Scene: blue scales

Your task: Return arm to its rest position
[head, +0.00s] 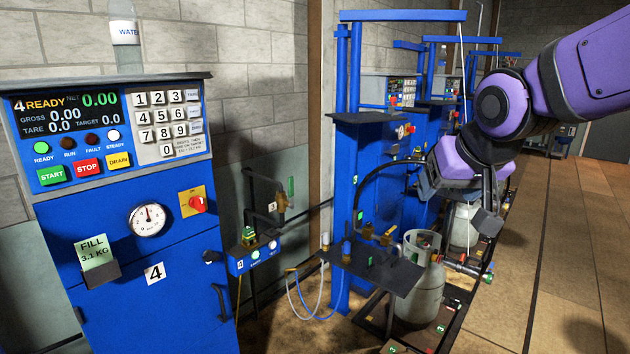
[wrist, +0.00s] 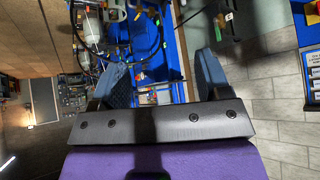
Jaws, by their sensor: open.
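My gripper (head: 462,198) is at the end of my purple arm, in the right half of the head view. It hangs in the air in front of the blue scale frame (head: 346,190) and appears above a grey gas cylinder (head: 424,285). In the wrist view my gripper (wrist: 163,78) shows two fingers set wide apart with nothing held between them. The arm is bent, with its upper link coming in from the right edge.
A blue control cabinet (head: 125,240) marked 4 stands at left, its display reading READY. A small dark shelf (head: 375,270) juts out beside the cylinder. Another cylinder (head: 464,228) stands behind. The brown floor (head: 575,240) at right is open.

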